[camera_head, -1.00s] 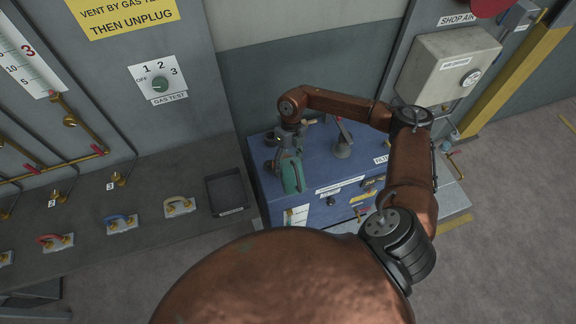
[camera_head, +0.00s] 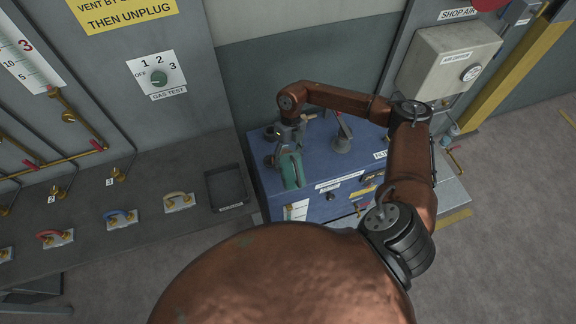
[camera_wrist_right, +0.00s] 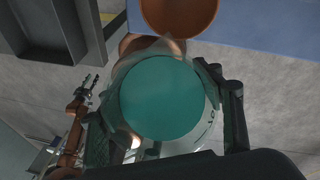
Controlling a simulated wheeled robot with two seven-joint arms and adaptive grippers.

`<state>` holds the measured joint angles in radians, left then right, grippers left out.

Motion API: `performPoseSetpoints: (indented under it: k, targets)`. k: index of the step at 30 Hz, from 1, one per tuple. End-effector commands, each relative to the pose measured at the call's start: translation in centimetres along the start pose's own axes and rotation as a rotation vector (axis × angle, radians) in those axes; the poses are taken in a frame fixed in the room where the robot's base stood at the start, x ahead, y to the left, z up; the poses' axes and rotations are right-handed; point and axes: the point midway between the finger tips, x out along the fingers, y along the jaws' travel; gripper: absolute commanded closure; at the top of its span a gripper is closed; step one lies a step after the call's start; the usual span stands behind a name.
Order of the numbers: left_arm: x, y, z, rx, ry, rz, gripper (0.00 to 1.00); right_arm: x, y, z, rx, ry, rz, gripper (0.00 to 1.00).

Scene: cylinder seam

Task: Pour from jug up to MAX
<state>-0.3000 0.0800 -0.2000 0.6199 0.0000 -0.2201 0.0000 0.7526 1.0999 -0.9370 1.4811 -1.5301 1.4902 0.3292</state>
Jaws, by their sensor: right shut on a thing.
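My right gripper (camera_head: 287,146) is shut on the jug (camera_head: 290,171) over the left part of the blue cabinet. In the right wrist view the jug is a clear vessel between the fingers, with a broad disc of teal liquid (camera_wrist_right: 162,100) inside. I cannot tell in the head view whether the jug is tilted. A round orange-brown vessel or opening (camera_wrist_right: 180,14) shows just beyond the jug's rim. No MAX mark is readable. My left gripper (camera_wrist_right: 86,86) shows small at the left of the right wrist view, its fingers apart and empty. It is not visible in the head view.
The blue cabinet (camera_head: 331,165) carries a dark lever fitting (camera_head: 342,142). An empty black tray (camera_head: 228,187) sits on the grey bench left of it. Several handled plates and brass fittings line the bench. A grey box (camera_head: 450,62) hangs on the wall at right.

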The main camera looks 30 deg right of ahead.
Motion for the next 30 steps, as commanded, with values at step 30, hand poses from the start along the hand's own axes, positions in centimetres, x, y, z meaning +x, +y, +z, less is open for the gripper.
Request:
performPoseSetpoints:
  k: [30]
  targets:
    - [1.9,0.1,0.3,0.0,-0.002,0.0,0.65,1.7,-0.3,0.4,0.013,0.083,0.033,0.93]
